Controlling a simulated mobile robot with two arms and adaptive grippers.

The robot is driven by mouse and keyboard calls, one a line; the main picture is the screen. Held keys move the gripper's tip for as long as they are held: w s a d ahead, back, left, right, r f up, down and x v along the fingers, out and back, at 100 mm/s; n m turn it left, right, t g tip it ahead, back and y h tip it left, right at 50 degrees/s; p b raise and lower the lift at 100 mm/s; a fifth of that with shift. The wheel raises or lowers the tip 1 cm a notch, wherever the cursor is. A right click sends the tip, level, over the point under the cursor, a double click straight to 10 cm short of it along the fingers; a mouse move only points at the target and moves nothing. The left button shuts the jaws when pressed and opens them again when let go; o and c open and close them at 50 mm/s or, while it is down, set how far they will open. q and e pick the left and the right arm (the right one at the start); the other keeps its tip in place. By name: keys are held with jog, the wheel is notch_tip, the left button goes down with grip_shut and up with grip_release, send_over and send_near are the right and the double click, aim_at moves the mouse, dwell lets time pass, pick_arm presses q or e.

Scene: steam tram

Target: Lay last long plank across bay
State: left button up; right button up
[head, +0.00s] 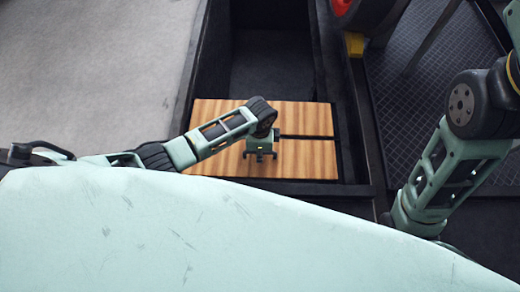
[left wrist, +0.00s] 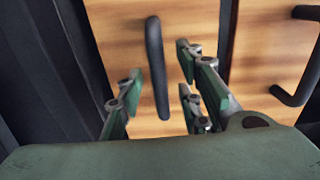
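Two light wooden planks lie side by side at the near end of a dark bay, a far plank (head: 305,117) and a near plank (head: 305,160), with a dark gap between them. My left gripper (head: 260,155) is over the near plank. In the left wrist view, the open left gripper (left wrist: 160,88) has its fingers on either side of a dark bar handle (left wrist: 155,62) on one plank (left wrist: 118,30). The fingers look apart from the handle. Another plank (left wrist: 262,55) with a dark handle (left wrist: 290,95) lies to the right. My right gripper is not in view.
The dark bay (head: 272,65) is open beyond the planks, with raised walls on both sides. A grey floor (head: 90,60) lies left. A dark gridded floor (head: 425,75) and a yellow block (head: 354,44) are on the right.

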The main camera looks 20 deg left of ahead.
pick_arm(q)
jog(key=shift+r, duration=0.15)
notch_tip(320, 180, up, 12)
dwell(0.4)
dwell(0.3)
